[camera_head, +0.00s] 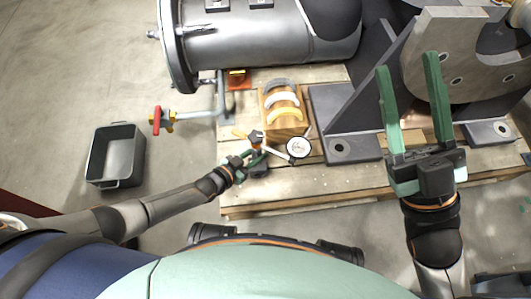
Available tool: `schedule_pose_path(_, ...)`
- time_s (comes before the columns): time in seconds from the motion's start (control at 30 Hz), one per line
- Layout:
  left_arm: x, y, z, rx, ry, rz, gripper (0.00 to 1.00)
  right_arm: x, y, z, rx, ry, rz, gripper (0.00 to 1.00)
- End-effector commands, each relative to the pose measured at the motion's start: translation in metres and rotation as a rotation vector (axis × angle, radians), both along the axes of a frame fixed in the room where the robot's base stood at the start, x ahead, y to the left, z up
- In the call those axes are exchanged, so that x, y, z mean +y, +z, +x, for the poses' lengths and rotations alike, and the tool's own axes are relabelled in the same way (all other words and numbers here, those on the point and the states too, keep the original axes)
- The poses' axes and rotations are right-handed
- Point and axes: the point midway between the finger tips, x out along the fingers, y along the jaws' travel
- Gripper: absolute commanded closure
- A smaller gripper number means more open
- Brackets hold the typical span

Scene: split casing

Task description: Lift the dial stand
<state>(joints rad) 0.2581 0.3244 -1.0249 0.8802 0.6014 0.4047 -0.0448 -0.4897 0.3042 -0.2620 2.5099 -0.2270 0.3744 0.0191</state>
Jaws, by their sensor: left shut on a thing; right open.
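The dial stand (275,149) is a small jointed arm with a round white dial (298,147) at its right end and a dark base. It is at the front of the wooden pallet, in front of a wooden block. My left gripper (247,160) is shut on the dial stand near its base; the fingers partly hide the base. I cannot tell whether the base touches the pallet. My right gripper (411,105) is open and empty, its green fingers pointing up the picture before the grey metal bracket.
The wooden block (289,125) holds several curved pieces. A large grey cylinder (265,40) lies behind, with a red-handled valve (158,120) at left. A grey bin (116,155) is on the floor. The heavy bracket (370,85) stands right. The pallet front (310,190) is clear.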

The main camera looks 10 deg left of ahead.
Motion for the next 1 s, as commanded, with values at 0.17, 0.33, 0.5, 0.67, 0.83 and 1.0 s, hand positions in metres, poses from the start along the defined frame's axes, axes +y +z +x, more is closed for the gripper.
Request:
schedule_pose_path(0.17, -0.002, 0.024, 0.004, -0.014, 0.002, -0.012, 1.00, -0.002, 0.019, -0.001, -0.009, 0.004, 0.009, 0.50)
schedule_pose_path(0.33, -0.002, 0.037, 0.004, -0.013, 0.002, -0.013, 1.00, -0.004, 0.032, -0.002, -0.012, 0.011, 0.016, 0.50)
schedule_pose_path(0.5, -0.002, 0.050, 0.004, -0.013, 0.001, -0.013, 1.00, -0.005, 0.046, -0.002, -0.014, 0.014, 0.024, 0.50)
schedule_pose_path(0.67, -0.002, 0.062, 0.004, -0.013, 0.002, -0.013, 1.00, -0.006, 0.058, -0.003, -0.019, 0.015, 0.031, 0.50)
schedule_pose_path(0.83, -0.002, 0.076, 0.004, -0.013, 0.002, -0.013, 1.00, -0.007, 0.073, -0.004, -0.034, 0.011, 0.027, 0.50)
schedule_pose_path(1.0, -0.002, 0.087, 0.004, -0.013, 0.001, -0.012, 1.00, -0.008, 0.085, -0.004, -0.051, -0.008, 0.018, 0.50)
